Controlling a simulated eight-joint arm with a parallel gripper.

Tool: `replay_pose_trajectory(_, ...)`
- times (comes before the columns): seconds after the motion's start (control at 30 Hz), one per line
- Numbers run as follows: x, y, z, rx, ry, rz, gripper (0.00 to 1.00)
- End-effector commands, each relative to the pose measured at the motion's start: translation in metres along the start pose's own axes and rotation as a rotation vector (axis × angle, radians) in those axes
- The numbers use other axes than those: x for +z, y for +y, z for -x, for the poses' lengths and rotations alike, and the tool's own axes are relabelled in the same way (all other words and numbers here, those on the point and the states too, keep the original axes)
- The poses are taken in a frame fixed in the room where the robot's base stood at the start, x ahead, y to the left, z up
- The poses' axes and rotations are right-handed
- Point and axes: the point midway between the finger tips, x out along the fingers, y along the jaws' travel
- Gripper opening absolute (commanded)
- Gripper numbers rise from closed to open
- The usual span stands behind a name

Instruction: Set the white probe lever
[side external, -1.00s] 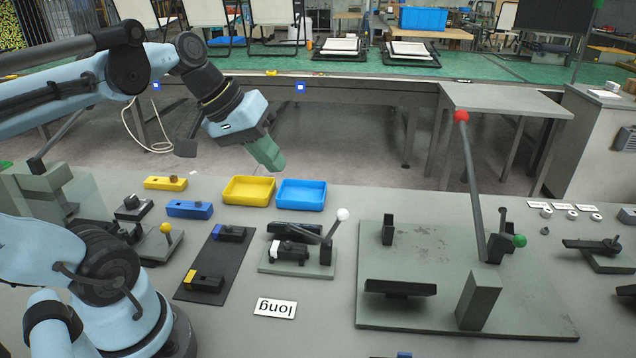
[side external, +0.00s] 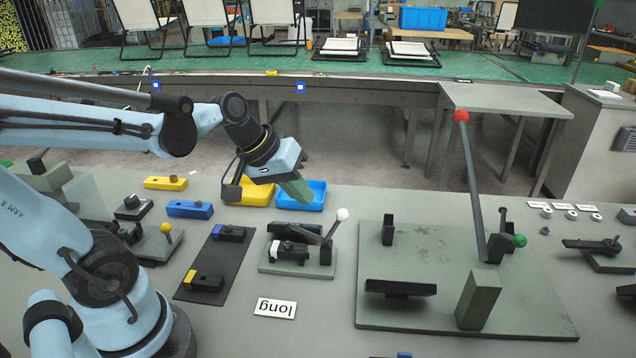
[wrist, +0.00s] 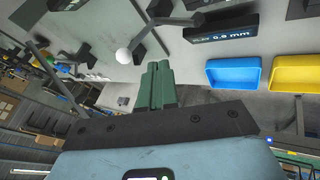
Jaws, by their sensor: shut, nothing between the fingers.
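The white probe lever is a grey rod with a white ball knob (side external: 342,214), rising tilted to the right from a small fixture plate (side external: 268,266). In the wrist view the white knob (wrist: 124,56) shows just above and left of the fingertips. My gripper (side external: 306,202) has green fingers, pressed together and empty. It hangs above the table in front of the blue tray, up and left of the knob, and is apart from it. In the wrist view the closed fingers (wrist: 158,68) point toward the fixture.
A blue tray (side external: 322,205) and a yellow tray (side external: 234,197) lie behind the fixture. A tall lever with a red knob (side external: 461,117) stands on a large plate to the right. A yellow-knobbed lever (side external: 166,229) is at left. A "long" card (side external: 275,308) lies in front.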

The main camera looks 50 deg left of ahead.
Motion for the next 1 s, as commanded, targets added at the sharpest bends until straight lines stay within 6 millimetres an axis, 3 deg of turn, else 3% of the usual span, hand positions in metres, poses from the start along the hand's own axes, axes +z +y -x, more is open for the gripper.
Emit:
replay_pose_trajectory(0.4,0.004,0.03,-0.028,0.001,-0.002,-0.002,0.0)
replay_pose_trajectory(1.0,0.004,0.034,-0.03,-0.014,-0.006,-0.006,0.0)
